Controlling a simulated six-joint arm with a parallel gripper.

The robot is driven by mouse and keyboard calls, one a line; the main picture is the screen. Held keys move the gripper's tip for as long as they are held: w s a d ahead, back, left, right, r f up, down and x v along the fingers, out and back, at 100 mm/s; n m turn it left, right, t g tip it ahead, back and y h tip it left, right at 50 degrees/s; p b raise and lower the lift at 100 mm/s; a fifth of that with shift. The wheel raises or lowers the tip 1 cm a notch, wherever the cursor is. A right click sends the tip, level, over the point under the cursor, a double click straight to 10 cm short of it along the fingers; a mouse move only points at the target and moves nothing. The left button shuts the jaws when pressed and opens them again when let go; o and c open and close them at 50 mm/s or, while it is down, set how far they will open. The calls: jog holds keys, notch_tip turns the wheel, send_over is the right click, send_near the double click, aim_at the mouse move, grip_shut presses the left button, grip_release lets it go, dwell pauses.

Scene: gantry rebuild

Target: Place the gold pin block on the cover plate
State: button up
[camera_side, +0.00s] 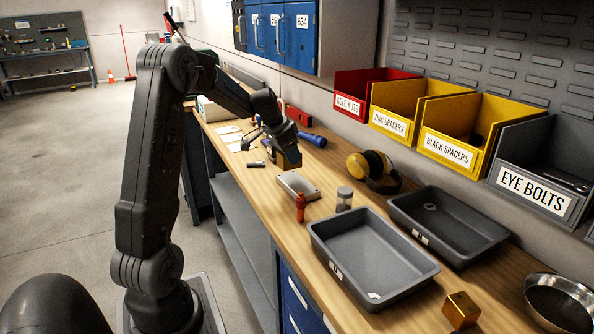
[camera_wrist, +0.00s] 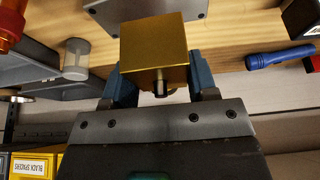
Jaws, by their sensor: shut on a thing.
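My gripper (camera_wrist: 161,84) is shut on the gold pin block (camera_wrist: 152,42), with a blue finger on either side of it. A short dark pin shows on the block's near face in the wrist view. In the side view my gripper (camera_side: 287,158) is over the bench, and the held block (camera_side: 291,156) is small and partly hidden. The cover plate (camera_side: 297,186) is a grey metal plate on the bench, nearer the side camera than the gripper. In the wrist view the plate (camera_wrist: 197,8) is partly cut off and partly covered by the block.
An orange-red part (camera_side: 300,207) and a clear jar (camera_side: 344,198) stand near the plate. Grey trays (camera_side: 330,262), ear muffs (camera_side: 372,168), a blue flashlight (camera_side: 314,139), another gold block (camera_side: 461,309) and a bowl (camera_side: 560,302) are on the bench. Labelled bins (camera_side: 455,140) line the wall.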

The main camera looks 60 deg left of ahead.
jog(key=shift+w+d+f, duration=0.25)
jog(key=shift+w+f, duration=0.15)
jog(key=shift+w, duration=0.15)
jog(key=shift+w+d+f, duration=0.25)
jog(key=shift+w+f, duration=0.1)
jog(key=shift+w, duration=0.2)
jog(key=shift+f, duration=1.9)
jog(key=shift+f, duration=0.1)
jog(key=o, duration=1.1)
jog(key=shift+f, duration=0.1)
